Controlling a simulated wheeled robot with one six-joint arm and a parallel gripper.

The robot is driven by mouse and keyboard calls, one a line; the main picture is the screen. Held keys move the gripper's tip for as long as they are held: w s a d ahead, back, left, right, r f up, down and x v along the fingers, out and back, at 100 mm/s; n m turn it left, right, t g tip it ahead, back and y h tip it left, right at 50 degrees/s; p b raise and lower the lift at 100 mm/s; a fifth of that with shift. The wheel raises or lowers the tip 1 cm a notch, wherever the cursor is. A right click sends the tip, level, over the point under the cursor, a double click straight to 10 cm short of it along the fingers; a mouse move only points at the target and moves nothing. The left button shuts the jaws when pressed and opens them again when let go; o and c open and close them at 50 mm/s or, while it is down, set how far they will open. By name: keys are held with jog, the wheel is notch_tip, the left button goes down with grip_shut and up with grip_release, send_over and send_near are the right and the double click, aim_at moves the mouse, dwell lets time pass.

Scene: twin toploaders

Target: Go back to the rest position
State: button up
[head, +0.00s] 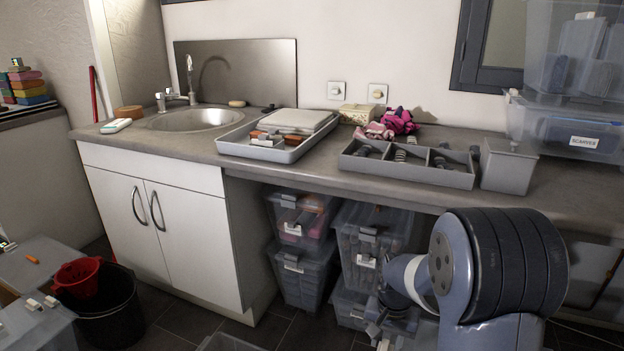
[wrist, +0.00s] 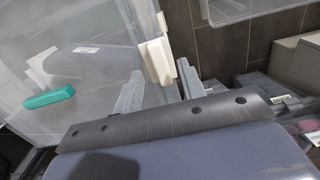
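My gripper (head: 388,318) is low at the bottom of the head view, in front of the stacked bins under the counter. The large grey joint of my arm stands to its right. In the wrist view my gripper (wrist: 160,88) shows two pale grey fingers set apart, with nothing seen held between them. A clear box with a white latch (wrist: 153,55) lies beyond the fingers. I cannot tell the gap between them and the box.
The counter (head: 330,180) carries a grey tray (head: 230,147), a divided organiser (head: 460,178) and a grey bin (head: 508,170). Clear bins (head: 300,275) stand beneath it. A black bucket (head: 110,318) stands at left. A teal object (wrist: 48,98) shows in the clear box.

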notch_tip(320, 180, down, 2)
jog(key=shift+f, duration=0.15)
jog(key=shift+w+a+r+b, duration=0.2)
jog(key=shift+w+a+b, duration=0.1)
jog(key=shift+a, duration=0.25)
